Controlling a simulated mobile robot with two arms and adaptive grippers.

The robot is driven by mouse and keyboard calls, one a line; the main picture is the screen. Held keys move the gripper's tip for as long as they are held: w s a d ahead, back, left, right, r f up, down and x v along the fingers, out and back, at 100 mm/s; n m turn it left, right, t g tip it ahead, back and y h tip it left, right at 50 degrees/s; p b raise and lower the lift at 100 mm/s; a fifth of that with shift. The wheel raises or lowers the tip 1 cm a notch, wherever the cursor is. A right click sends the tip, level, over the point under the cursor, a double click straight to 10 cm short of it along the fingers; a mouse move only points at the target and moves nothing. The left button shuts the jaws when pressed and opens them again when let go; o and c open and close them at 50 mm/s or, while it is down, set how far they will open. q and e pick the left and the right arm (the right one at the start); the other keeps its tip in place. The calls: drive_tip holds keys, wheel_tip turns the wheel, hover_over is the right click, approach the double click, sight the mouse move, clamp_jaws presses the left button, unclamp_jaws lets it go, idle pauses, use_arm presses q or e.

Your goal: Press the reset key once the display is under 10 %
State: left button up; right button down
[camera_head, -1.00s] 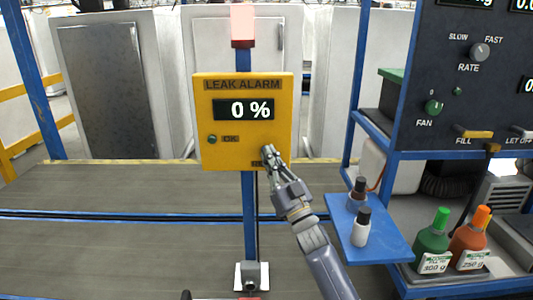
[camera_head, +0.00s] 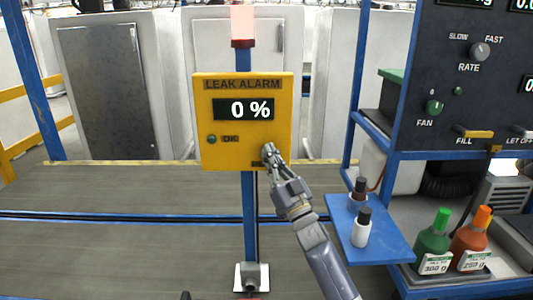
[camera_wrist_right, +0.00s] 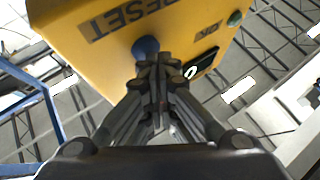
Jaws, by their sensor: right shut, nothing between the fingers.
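The yellow leak alarm box (camera_head: 212,150) hangs on a blue post, and its display (camera_head: 243,109) reads 0 %. A green OK light (camera_head: 212,139) sits at its left. My right gripper (camera_head: 267,152) is shut and empty, its fingertips at the box's lower right corner, hiding that part in the head view. In the right wrist view, the blue round reset key (camera_wrist_right: 145,47) lies below the RESET label (camera_wrist_right: 124,17), right at the tips of my right gripper (camera_wrist_right: 155,65). I cannot tell whether they touch. My left gripper is not in view.
A red lamp (camera_head: 243,22) tops the post. A blue shelf (camera_head: 375,242) with small bottles stands right of my right arm. Green (camera_head: 433,240) and orange-capped (camera_head: 470,238) bottles stand farther right, below a dark control panel (camera_head: 450,80).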

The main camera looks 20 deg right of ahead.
drive_tip(key=shift+w, duration=0.15)
idle(0.4)
drive_tip(key=shift+s+a+p, duration=0.2)
drive_tip(key=shift+s+p, duration=0.3)
drive_tip(key=shift+s, duration=0.35)
drive_tip(key=s+p, duration=0.1)
drive_tip(key=s, duration=0.1)
drive_tip(key=s+a+p, duration=0.1)
drive_tip(key=s+p, duration=0.1)
drive_tip(key=shift+s+a, duration=0.2)
drive_tip(key=shift+s, duration=0.2)
